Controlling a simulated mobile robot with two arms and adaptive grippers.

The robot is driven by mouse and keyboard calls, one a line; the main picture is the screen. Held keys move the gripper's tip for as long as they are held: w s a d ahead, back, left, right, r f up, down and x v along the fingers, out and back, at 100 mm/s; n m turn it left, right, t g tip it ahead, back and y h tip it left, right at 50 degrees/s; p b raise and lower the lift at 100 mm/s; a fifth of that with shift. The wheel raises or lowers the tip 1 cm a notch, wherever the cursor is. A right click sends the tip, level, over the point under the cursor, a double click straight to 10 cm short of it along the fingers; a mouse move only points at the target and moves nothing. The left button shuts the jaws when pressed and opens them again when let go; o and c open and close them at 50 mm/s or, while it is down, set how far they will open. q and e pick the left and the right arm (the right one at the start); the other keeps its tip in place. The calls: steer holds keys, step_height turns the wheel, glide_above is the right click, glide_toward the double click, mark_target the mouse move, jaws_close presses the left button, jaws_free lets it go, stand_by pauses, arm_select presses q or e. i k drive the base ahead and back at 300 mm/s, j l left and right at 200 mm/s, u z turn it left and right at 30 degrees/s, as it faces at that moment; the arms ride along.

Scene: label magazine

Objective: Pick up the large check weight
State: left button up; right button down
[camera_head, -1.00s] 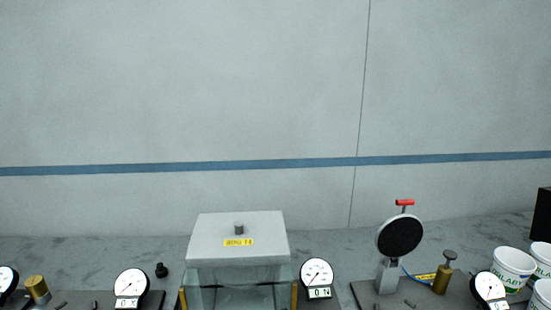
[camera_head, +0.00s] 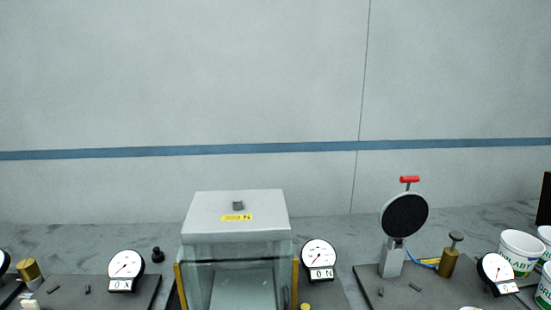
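A brass cylinder with a dark knobbed top (camera_head: 448,261) stands upright at the right, beside a round black disc on a grey stand (camera_head: 404,222). It looks like a weight. A second brass cylinder (camera_head: 28,270) sits at the far left and appears tilted. A small black knobbed piece (camera_head: 158,254) stands left of the centre case. I cannot tell for certain which of these is the large check weight. Neither of my grippers is in view.
A clear-walled case with a grey lid (camera_head: 236,212) stands at the centre. White dial gauges (camera_head: 125,266) (camera_head: 319,255) (camera_head: 497,268) stand along the bench. White tubs (camera_head: 521,247) crowd the right edge. A plain wall is behind.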

mark_target(29, 270)
steer(key=u, duration=1.75)
